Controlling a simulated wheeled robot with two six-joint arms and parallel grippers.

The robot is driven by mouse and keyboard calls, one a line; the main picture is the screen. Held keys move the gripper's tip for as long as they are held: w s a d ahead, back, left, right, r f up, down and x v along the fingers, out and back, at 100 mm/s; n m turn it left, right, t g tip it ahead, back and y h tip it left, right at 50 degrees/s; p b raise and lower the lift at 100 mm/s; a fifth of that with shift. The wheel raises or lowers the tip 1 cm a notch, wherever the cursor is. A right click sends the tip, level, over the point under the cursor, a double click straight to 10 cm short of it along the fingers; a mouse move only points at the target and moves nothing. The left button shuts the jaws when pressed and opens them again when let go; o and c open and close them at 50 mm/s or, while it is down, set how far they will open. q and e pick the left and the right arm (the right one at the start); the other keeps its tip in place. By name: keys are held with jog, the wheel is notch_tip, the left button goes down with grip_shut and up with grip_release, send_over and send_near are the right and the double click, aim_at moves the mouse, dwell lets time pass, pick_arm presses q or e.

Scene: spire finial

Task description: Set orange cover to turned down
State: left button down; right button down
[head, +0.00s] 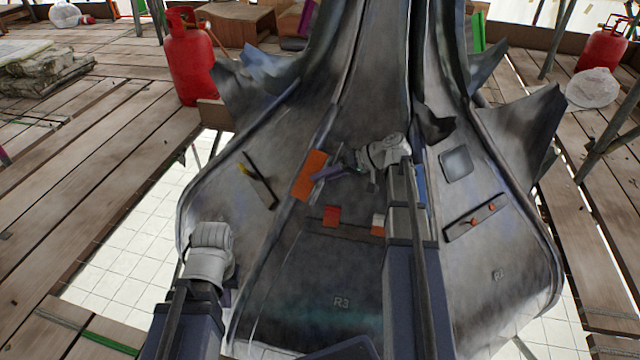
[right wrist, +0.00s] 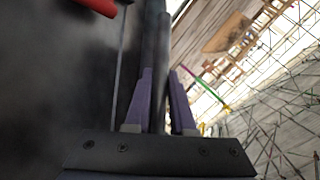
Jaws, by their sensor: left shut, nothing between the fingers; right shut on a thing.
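The orange cover (head: 306,186) is a flat orange panel on the middle grey face of the spire in the head view.
Below the cover are a red block (head: 331,216) and an orange-and-white block (head: 378,224). A dark bar with yellow (head: 258,180) is on the left face. A bar with orange knobs (head: 475,221) is on the right face. Red gas cylinders (head: 188,62) stand on the planks behind.

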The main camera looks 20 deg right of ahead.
jog(key=shift+w+d+f+n+y+b, duration=0.1)
jog(key=shift+d+f+n+y+b, duration=0.15)
jog(key=shift+n+y+b, duration=0.2)
dwell(0.3)
jog(key=c, duration=0.8)
grip_release()
jog(key=shift+o, duration=0.2)
jog(key=p+v, duration=0.3)
jog(key=v, duration=0.4)
jog(key=shift+d+p, duration=0.3)
jog(key=shift+p, duration=0.1)
jog(key=shift+r, duration=0.15)
